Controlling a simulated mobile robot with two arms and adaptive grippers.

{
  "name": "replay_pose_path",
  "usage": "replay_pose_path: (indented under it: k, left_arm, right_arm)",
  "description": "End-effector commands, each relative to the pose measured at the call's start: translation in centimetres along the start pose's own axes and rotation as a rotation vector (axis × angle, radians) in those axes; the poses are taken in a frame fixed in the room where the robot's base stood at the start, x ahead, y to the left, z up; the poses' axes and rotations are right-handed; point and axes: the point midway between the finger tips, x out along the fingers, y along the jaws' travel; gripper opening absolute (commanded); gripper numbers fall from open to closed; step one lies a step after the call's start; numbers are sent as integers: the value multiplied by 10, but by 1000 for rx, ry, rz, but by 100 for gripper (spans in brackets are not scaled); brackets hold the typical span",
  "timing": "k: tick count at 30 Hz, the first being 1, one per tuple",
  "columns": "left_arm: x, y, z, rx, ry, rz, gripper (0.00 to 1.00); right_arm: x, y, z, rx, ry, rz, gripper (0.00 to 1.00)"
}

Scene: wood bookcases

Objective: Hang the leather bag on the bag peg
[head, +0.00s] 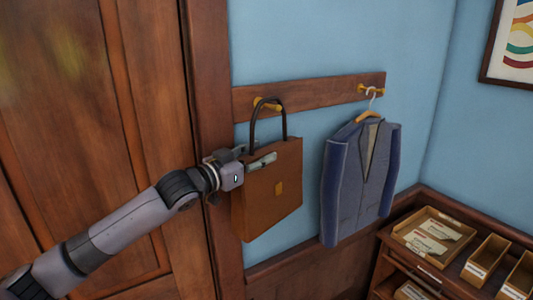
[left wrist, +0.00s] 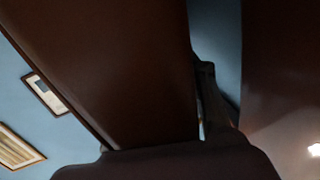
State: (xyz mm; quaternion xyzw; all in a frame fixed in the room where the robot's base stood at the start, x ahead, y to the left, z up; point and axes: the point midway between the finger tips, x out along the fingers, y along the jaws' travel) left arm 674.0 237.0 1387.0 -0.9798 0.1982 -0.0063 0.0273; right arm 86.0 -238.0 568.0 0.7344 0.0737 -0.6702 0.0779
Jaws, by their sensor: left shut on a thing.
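The brown leather bag (head: 282,205) hangs upright against the wall below the wooden peg rail, its dark handle (head: 283,120) arching up at the left brass bag peg (head: 267,104). The handle's top overlaps the peg; I cannot tell whether it rests on it. My left gripper (head: 256,163) is at the bag's upper left and shut on it; the exact grip is partly hidden. In the left wrist view a large dark brown surface, seemingly the bag (left wrist: 120,70), fills the middle beside a dark finger. My right gripper is not in view.
A blue-grey jacket (head: 358,180) hangs from the right peg (head: 370,89), just right of the bag. Wooden door panels (head: 80,130) stand at the left. A low bookcase with trays (head: 435,237) is at the lower right. A framed picture (head: 515,45) hangs upper right.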

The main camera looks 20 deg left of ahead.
Motion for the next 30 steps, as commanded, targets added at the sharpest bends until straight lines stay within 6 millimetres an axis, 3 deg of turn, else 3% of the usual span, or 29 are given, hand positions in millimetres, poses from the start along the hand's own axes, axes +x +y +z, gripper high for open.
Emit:
replay_pose_path:
  k: [14, 15, 24, 30]
  left_arm:
    - [0, 0, -3, 1, 5, 0, 0]
    - [0, 0, -3, 1, 5, 0, 40]
    - [0, 0, -1, 0, 2, 0, 60]
    - [0, 0, 0, 0, 1, 0, 61]
  right_arm:
    - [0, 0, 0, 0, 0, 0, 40]
    - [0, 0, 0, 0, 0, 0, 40]
    - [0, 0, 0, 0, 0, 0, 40]
    - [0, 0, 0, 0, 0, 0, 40]
